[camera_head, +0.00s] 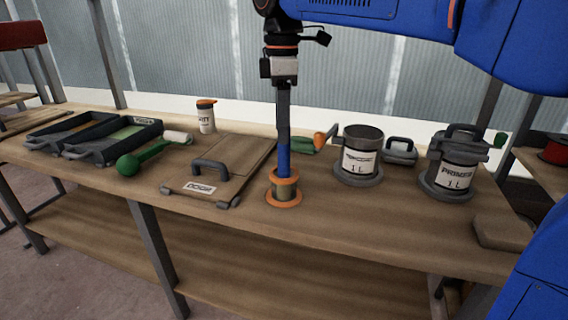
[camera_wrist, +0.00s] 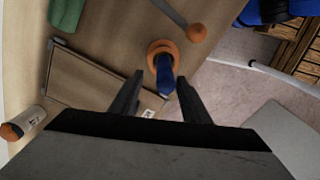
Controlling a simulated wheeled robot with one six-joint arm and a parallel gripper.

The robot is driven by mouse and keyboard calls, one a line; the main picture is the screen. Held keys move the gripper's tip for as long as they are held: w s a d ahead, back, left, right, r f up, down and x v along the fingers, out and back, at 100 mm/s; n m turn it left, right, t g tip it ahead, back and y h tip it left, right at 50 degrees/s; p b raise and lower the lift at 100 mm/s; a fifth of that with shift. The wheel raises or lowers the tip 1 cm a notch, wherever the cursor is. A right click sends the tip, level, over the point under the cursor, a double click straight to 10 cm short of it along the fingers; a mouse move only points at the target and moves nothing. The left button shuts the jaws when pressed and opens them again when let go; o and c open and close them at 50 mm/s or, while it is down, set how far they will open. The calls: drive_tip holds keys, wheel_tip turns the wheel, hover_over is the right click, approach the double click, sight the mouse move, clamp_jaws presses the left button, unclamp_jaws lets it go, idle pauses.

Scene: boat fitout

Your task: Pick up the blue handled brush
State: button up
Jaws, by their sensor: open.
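The blue handle of the brush (camera_head: 284,162) stands upright out of an orange-rimmed, spool-shaped holder (camera_head: 285,190) near the bench's front edge. Its bristle end is hidden. My gripper (camera_head: 284,137) points straight down above the holder, in line with the handle. In the wrist view the blue handle (camera_wrist: 166,80) rises from the orange holder (camera_wrist: 161,48) towards the camera. It appears between the two dark, open fingers of my gripper (camera_wrist: 160,76), with gaps on both sides. I cannot tell how far down the handle the fingertips reach.
A wooden board with a dark handle (camera_head: 215,172) lies left of the holder. Two paint trays (camera_head: 115,137), a green-handled roller (camera_head: 150,155) and an orange-capped bottle (camera_head: 206,117) are farther left. To the right stand an open can (camera_head: 358,160) and a primer can (camera_head: 455,170).

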hover_over(284, 169)
drive_tip(key=w, duration=0.1)
wheel_tip(284, 169, down, 4)
drive_tip(key=shift+f, duration=0.7)
clamp_jaws()
